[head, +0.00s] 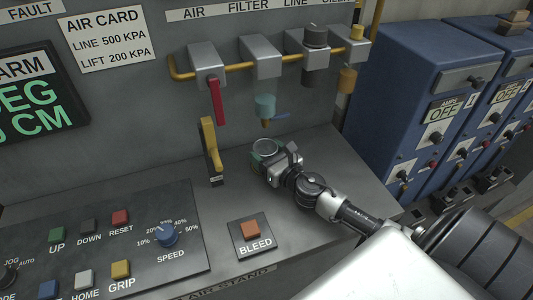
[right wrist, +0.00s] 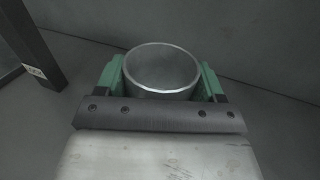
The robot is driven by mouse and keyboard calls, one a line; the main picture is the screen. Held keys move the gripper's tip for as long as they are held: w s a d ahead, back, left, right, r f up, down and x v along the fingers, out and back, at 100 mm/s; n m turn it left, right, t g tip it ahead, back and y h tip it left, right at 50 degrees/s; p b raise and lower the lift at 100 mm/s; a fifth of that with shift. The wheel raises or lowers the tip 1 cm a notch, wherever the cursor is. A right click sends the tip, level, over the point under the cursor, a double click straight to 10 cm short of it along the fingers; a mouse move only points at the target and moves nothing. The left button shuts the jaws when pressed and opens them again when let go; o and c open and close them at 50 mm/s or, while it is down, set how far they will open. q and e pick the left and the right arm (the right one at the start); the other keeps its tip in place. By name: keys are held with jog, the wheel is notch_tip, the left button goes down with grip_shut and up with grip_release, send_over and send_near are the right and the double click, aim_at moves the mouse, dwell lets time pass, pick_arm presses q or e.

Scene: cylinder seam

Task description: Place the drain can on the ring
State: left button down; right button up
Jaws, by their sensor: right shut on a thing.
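The drain can (head: 265,146) is a small grey metal cup with an open top. My right gripper (head: 267,157) is shut on it, with a green finger pad on each side. In the right wrist view the can (right wrist: 162,90) stands between the pads and its inside looks empty. The can is below and close to the teal filter bowl (head: 264,106) with its brass drain tip. I cannot tell whether the can's bottom touches the bench. I cannot make out the ring in either view. My left gripper is not in view.
A yellow-handled upright post (head: 211,150) stands left of the can. The BLEED button (head: 251,230) and the control panel (head: 110,245) are in front. Bare bench (head: 335,150) lies right of the can.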

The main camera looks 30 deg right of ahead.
jog(key=shift+f, duration=0.1)
jog(key=o, duration=0.9)
jog(key=shift+o, duration=0.2)
jog(key=s+b, duration=0.1)
jog(key=s, duration=0.2)
jog(key=s+b, duration=0.1)
jog(key=s, duration=0.3)
jog(key=s+b, duration=0.1)
jog(key=s, duration=0.2)
jog(key=shift+s+d, duration=0.35)
jog(key=shift+d, duration=0.05)
jog(key=shift+s, duration=0.7)
